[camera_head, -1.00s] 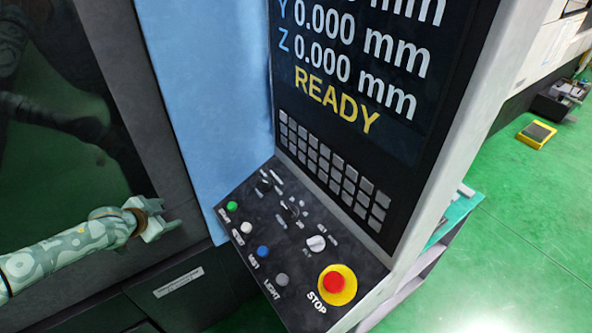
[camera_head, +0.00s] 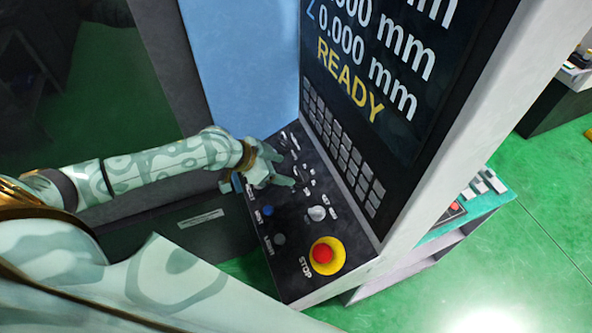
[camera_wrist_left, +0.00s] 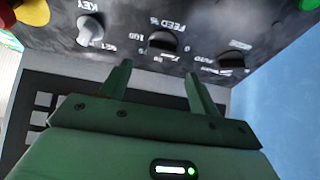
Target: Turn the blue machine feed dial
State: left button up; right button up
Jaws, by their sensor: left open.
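The feed dial (camera_wrist_left: 163,42) is a black knob under the label FEED % on the dark panel in the left wrist view. My left gripper (camera_head: 284,168) is over the upper part of this panel in the head view and hides the dial there. In the left wrist view my open left gripper (camera_wrist_left: 156,72) points at the panel, its two fingers apart with nothing between them. The dial lies beyond the fingertips, between their lines. I cannot tell how far the tips are from it. My right gripper is not in view.
A silver key switch (camera_head: 316,213) and a red stop button (camera_head: 322,254) on yellow sit nearer on the panel (camera_head: 300,282). Blue (camera_head: 267,211) and grey (camera_head: 279,239) buttons line its left edge. The screen with keypad (camera_head: 343,152) rises behind. Another black knob (camera_wrist_left: 232,60) is beside the dial.

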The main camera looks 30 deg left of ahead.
aim_at(297, 175)
pick_arm(q)
jog(key=x, duration=0.5)
jog(key=shift+w+a+f, duration=0.1)
jog(key=shift+a+f, duration=0.05)
jog(key=shift+f, duration=0.05)
jog(key=shift+w+d+f, duration=0.15)
jog(key=shift+d+f, duration=0.05)
jog(key=shift+d, duration=0.05)
jog(key=shift+a, duration=0.1)
jog(key=c, duration=1)
